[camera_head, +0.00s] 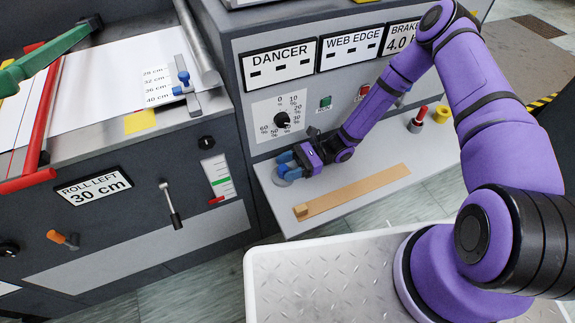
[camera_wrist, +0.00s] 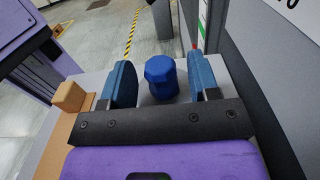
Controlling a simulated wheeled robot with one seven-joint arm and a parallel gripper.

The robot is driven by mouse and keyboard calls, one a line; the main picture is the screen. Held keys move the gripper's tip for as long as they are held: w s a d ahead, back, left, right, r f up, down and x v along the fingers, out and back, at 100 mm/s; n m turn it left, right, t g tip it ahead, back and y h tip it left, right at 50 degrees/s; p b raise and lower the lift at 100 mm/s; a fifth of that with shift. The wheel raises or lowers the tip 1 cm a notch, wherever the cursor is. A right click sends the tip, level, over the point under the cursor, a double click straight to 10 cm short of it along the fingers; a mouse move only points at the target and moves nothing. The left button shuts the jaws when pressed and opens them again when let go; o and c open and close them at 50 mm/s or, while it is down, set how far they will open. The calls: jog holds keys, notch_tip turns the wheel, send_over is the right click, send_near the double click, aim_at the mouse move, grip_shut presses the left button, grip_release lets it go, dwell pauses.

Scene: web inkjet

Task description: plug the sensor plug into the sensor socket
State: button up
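A dark blue faceted plug (camera_wrist: 160,77) stands between my gripper's two blue fingers in the wrist view, with a narrow gap visible on each side. My gripper (camera_wrist: 160,82) is open around it. In the head view my gripper (camera_head: 287,166) is low over the left end of the grey shelf (camera_head: 350,168), below the dial; its fingers largely hide the plug there. I cannot pick out the sensor socket for sure in either view.
A wooden strip (camera_head: 355,190) with an end block lies on the shelf; the block (camera_wrist: 69,97) also shows in the wrist view. A red peg (camera_head: 420,115) and yellow cylinder (camera_head: 441,114) stand at the shelf's right. A dial (camera_head: 282,119) is on the panel behind.

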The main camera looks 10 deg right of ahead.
jog(key=shift+o, duration=0.2)
jog(key=shift+d, duration=0.1)
jog(key=v, duration=1)
jog(key=shift+w+d, duration=0.1)
jog(key=shift+d, duration=0.2)
